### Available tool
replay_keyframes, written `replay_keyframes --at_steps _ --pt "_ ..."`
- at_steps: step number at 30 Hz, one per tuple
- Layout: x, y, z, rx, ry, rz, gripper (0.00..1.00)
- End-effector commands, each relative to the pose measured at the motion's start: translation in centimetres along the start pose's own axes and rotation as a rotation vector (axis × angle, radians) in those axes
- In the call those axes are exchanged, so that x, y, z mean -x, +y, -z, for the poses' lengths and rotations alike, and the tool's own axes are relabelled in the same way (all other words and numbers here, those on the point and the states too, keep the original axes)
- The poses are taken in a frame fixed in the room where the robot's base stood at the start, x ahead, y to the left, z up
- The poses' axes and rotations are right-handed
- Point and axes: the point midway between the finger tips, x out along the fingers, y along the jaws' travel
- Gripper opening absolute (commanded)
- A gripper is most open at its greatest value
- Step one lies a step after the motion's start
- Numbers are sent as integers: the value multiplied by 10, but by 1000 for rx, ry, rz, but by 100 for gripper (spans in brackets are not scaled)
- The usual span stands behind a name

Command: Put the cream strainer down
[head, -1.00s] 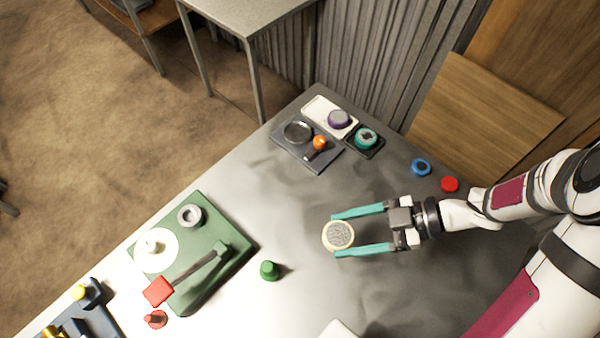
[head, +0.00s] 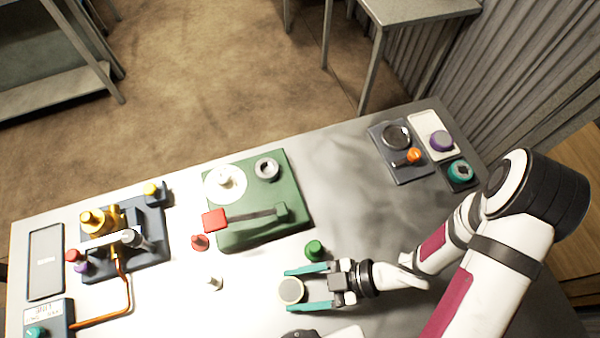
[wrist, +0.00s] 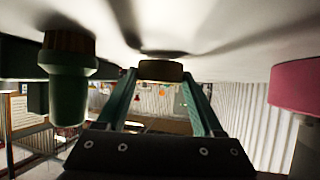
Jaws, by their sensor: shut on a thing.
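The cream strainer (head: 291,291) is a small round disc with a cream rim and a grey middle. My gripper (head: 289,288) is shut on it, one teal finger on each side. In the wrist view, which shows the table upside down, the strainer (wrist: 161,71) sits between the fingertips (wrist: 160,75), very close to the pale tabletop. A dark shadow lies beside it. I cannot tell whether it touches the surface.
A green stepped knob (head: 314,250) stands close behind the gripper. A small pale peg (head: 214,283) is to the left. A green base with a red-handled lever (head: 215,221) stands further back. A blue-grey machine (head: 150,240) is far left. The table's back middle is clear.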

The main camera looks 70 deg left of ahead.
Motion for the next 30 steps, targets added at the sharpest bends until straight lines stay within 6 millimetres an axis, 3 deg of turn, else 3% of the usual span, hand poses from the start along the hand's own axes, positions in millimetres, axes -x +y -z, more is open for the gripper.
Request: replay_keyframes --at_steps 10,11,15,30 --pt "-3 0 -6 0 0 -1 11" --pt "-3 0 -6 0 0 -1 72" --pt "-3 0 -6 0 0 -1 97" --pt "4 1 -4 2 0 -4 98"
